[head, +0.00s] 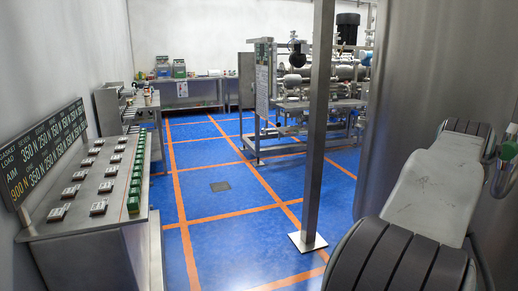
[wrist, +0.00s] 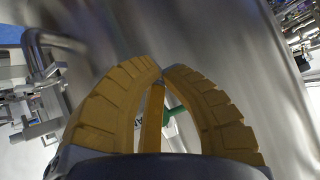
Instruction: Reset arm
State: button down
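My gripper (wrist: 161,72) shows in the wrist view. Its yellow ribbed fingers curve inward and their tips come together at the top, so it looks shut. Nothing is seen held at the tips. A bit of green and white (wrist: 170,118) shows through the gap between the fingers, and I cannot tell what it is. In the head view my grey arm link with black ribbed joints is at the right, and the gripper is out of that view.
A large steel tank (head: 400,70) stands close beside my arm; a steel surface also fills much of the wrist view. A steel post (head: 316,130) stands ahead. A console (head: 95,215) with a display board (head: 45,150) is at left. Blue floor (head: 225,240) between is clear.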

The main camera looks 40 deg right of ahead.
jog(key=a+f+n+y, duration=0.25)
jog(key=a+f, duration=0.35)
jog(key=f, duration=0.4)
jog(key=w+a+f+n+y+p, duration=0.1)
jog(key=w+a+f+n+y, duration=0.15)
jog(key=a, duration=0.35)
jog(key=w+a+f+n+y+p, duration=0.1)
jog(key=a+f, duration=0.2)
jog(key=a, duration=0.4)
jog(key=w+a+f+n+y+p, duration=0.1)
jog(key=w+a+f+y, duration=0.1)
jog(key=a, duration=0.4)
jog(key=w+a+r+n+p, duration=0.1)
jog(key=a+n+p, duration=0.1)
jog(key=a+n, duration=0.2)
jog(key=w+a+r+n+t+y+p, duration=0.1)
jog(key=a+n, duration=0.3)
jog(key=a, duration=0.7)
jog(key=w+a+r+n+y+p, duration=0.1)
jog(key=a+r+n+p, duration=0.2)
jog(key=a, duration=0.5)
jog(key=shift+w+n+t+p, duration=0.3)
jog(key=shift+w+n+p, duration=0.1)
jog(key=shift+p, duration=0.1)
jog(key=shift+s+d, duration=0.1)
